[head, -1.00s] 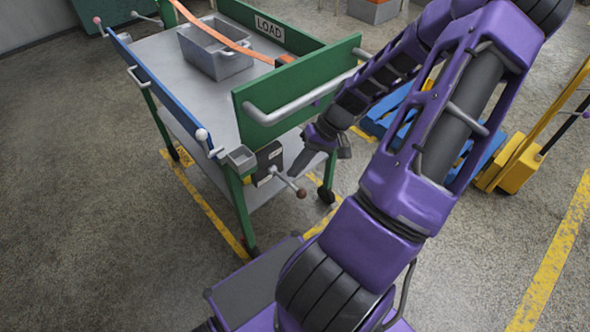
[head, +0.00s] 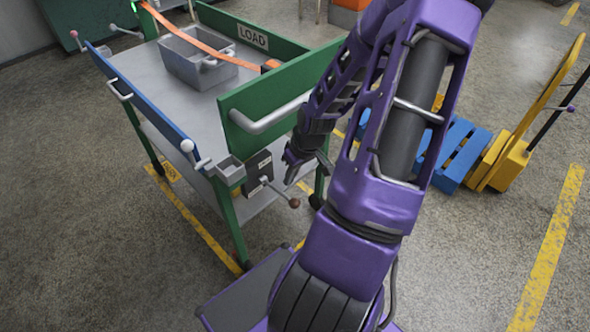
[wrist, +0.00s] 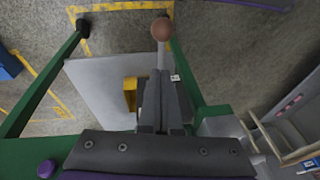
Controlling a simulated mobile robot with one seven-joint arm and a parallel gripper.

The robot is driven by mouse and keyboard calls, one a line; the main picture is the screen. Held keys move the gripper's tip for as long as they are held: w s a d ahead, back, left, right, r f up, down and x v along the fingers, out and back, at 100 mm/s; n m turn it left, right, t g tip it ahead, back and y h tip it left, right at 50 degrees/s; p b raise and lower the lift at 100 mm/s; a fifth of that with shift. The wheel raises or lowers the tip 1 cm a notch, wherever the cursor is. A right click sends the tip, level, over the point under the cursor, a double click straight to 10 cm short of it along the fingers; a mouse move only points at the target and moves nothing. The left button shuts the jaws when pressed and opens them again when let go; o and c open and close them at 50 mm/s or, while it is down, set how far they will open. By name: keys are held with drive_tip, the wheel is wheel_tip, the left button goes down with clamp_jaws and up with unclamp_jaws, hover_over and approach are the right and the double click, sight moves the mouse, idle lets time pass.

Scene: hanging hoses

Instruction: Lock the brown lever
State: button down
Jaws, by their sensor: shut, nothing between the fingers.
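The brown lever is a short metal rod with a brown ball knob (head: 294,203). It sticks out to the lower right from a dark box (head: 258,170) on the near corner of the green-framed cart. In the wrist view the knob (wrist: 162,29) lies straight ahead of my fingertips, with part of the pale rod showing. My gripper (head: 297,174) is just above the lever in the head view, shut and empty. In the wrist view my gripper's fingers (wrist: 163,82) are side by side and hide the rest of the rod. I cannot tell whether they touch it.
A small grey open holder (head: 231,171) sits on the cart corner beside the box. A cart handle (head: 272,117) juts out above the lever. A yellow trolley (head: 510,160) and blue pallet (head: 450,150) are at the right.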

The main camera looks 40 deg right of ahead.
sight(297, 200)
drive_tip(key=shift+s+a+f+b, duration=0.1)
drive_tip(key=shift+s+f+b, duration=0.05)
drive_tip(key=shift+s+f, duration=0.5)
drive_tip(key=shift+s+a+f+b, duration=0.15)
drive_tip(key=shift+s+f, duration=0.25)
drive_tip(key=shift+f, duration=0.35)
drive_tip(key=shift+f, duration=0.15)
drive_tip(key=shift+s+d+f, duration=0.1)
drive_tip(key=shift+s+f, duration=0.4)
drive_tip(key=shift+f, duration=0.35)
drive_tip(key=t, duration=0.1)
drive_tip(key=f+t, duration=0.1)
drive_tip(key=t, duration=0.1)
drive_tip(key=shift+s+f, duration=0.2)
drive_tip(key=shift+f, duration=0.1)
drive_tip(key=shift+s+f+b, duration=0.1)
drive_tip(key=shift+f+b, duration=0.2)
drive_tip(key=shift+f, duration=1.2)
drive_tip(key=shift+f+b, duration=0.55)
drive_tip(key=shift+f, duration=0.8)
